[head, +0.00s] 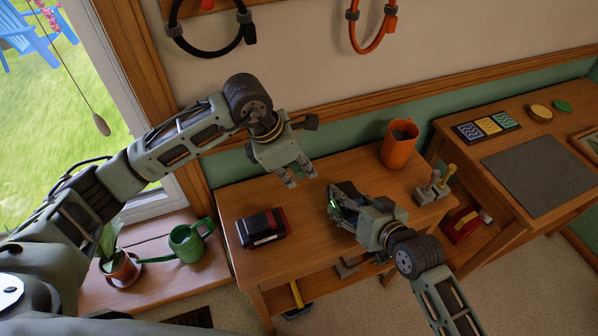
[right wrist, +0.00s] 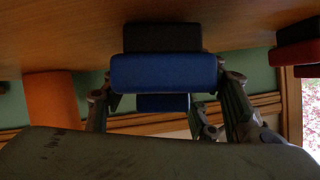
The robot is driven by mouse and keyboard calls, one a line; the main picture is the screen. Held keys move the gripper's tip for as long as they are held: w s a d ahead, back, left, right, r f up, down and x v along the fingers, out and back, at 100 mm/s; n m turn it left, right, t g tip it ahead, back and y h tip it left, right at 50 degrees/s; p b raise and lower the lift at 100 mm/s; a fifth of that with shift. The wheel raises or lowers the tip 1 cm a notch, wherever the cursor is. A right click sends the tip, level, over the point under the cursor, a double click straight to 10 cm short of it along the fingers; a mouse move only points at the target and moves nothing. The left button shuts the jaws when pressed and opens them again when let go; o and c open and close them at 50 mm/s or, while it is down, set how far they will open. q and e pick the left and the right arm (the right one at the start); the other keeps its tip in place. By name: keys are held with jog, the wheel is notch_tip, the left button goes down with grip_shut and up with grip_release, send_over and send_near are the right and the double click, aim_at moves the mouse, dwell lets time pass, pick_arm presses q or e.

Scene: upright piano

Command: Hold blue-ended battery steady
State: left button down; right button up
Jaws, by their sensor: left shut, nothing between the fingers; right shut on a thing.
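The blue-ended battery (right wrist: 165,72) shows in the right wrist view as a blue block with black behind it, between the fingers of my right gripper. In the head view my right gripper (head: 346,206) is at the workbench (head: 310,245), shut on the battery, which is mostly hidden there. A small green glow shows at its fingers. My left gripper (head: 301,180) is empty and shut above the bench, up and left of the right gripper, apart from the battery. A black battery with red ends (head: 262,227) lies at the bench's left; it also shows in the right wrist view (right wrist: 298,52).
An orange mug (head: 398,148) stands at the back right of the bench. A metal bracket with wooden-tipped posts (head: 435,187) stands at its right edge. A green watering can (head: 187,244) and potted plant (head: 122,266) are at left. Bare wood lies between the red-ended battery and right gripper.

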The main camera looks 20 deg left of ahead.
jog(key=shift+r, duration=0.1)
jog(key=o, duration=1.4)
